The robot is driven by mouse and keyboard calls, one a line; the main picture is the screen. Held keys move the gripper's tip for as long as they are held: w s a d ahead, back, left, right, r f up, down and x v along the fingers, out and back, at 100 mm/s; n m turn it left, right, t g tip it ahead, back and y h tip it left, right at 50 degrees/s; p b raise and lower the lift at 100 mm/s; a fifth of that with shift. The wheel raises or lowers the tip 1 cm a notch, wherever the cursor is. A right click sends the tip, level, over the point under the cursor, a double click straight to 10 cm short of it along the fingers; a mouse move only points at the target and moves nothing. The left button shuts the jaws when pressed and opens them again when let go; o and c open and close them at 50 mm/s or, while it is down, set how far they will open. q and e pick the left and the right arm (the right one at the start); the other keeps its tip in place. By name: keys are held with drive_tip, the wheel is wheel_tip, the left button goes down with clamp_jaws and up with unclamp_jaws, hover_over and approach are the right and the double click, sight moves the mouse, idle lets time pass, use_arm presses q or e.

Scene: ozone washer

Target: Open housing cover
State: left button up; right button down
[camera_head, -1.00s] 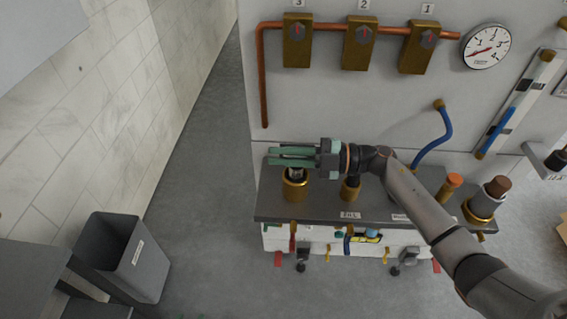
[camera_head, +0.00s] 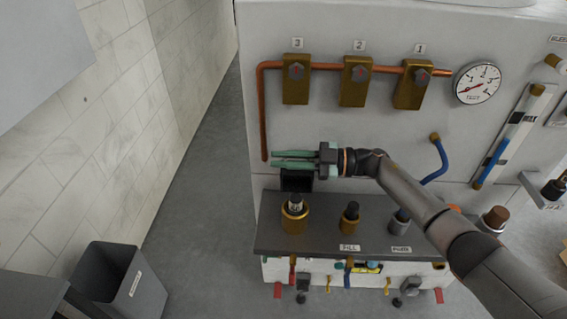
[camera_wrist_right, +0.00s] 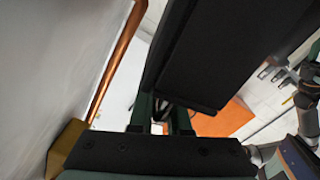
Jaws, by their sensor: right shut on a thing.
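My right gripper (camera_head: 295,159) reaches in from the right above the left end of the grey shelf. It is shut on a black, box-like piece, probably the housing cover (camera_head: 297,182), which hangs just below the fingers. In the right wrist view the black piece (camera_wrist_right: 215,55) fills the middle, between the green fingers. Below it, the leftmost brass housing (camera_head: 293,221) stands on the shelf, with a dark and pale inner part (camera_head: 295,205) showing at its top. The held piece appears raised above it. My left gripper is not in view.
A second brass fitting (camera_head: 349,218) and a grey one (camera_head: 399,222) stand along the shelf (camera_head: 320,244). Behind are a copper pipe (camera_head: 263,110), three brass valve blocks (camera_head: 355,82) and a gauge (camera_head: 477,83). A grey bin (camera_head: 125,283) stands at left on open floor.

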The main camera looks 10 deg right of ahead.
idle(0.4)
drive_tip(key=c, duration=0.9)
unclamp_jaws()
drive_tip(key=shift+w, duration=0.1)
drive_tip(key=shift+d, duration=0.1)
drive_tip(key=b+v, duration=0.2)
drive_tip(key=v, duration=1)
drive_tip(key=shift+d, duration=0.2)
